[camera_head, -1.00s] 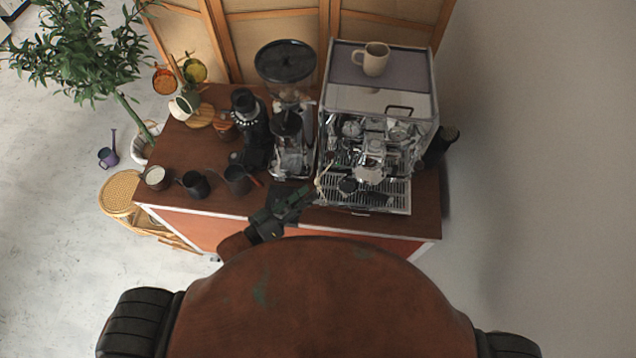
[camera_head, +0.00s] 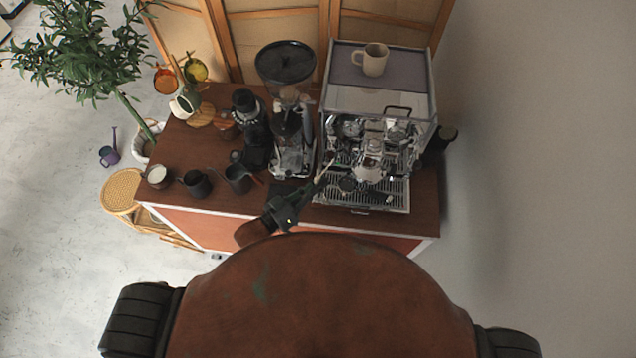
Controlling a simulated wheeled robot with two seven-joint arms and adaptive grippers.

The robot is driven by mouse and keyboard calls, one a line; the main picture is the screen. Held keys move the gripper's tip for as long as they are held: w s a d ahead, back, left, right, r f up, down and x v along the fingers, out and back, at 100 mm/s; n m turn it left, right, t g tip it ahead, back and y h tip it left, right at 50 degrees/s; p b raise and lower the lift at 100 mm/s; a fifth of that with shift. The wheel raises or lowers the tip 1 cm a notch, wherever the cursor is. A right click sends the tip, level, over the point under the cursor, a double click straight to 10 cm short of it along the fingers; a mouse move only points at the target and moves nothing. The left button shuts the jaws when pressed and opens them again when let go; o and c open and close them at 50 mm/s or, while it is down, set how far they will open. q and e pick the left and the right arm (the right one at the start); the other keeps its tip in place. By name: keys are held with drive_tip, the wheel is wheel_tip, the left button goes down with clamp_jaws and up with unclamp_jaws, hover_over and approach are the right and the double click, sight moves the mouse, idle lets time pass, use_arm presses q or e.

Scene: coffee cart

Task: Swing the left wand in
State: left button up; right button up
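The espresso machine (camera_head: 388,85) stands at the right of the cart, its front toward me. The left wand (camera_head: 325,169) is a thin, light-tipped rod at the machine's left front, slanting down and to the left. My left gripper (camera_head: 316,186) is at the machine's front left corner, its fingers pointing up and right at the wand's lower end. The fingertips are at or very close to the wand; I cannot tell whether they touch it. The fingers are too small and dark to show whether they are open or shut. My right gripper is not in view.
A grinder (camera_head: 286,63) stands left of the machine. Dark cups (camera_head: 196,183) and a jug (camera_head: 238,178) stand on the left of the wooden cart top (camera_head: 215,155). A beige mug (camera_head: 371,60) sits on the machine. A black object (camera_head: 440,142) is at its right side.

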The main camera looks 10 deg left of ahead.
use_arm(q)
clamp_jaws()
drive_tip(key=shift+f, duration=0.15)
drive_tip(key=w+f+m+t+h+b, duration=0.1)
drive_tip(key=f+m+h+b, duration=0.1)
drive_tip(key=b, duration=0.5)
drive_tip(key=w+f+m+t+h+b, duration=0.1)
drive_tip(key=w+f+m+b, duration=0.1)
drive_tip(key=b, duration=0.5)
drive_tip(key=shift+w+m+h, duration=0.3)
drive_tip(key=shift+h, duration=0.1)
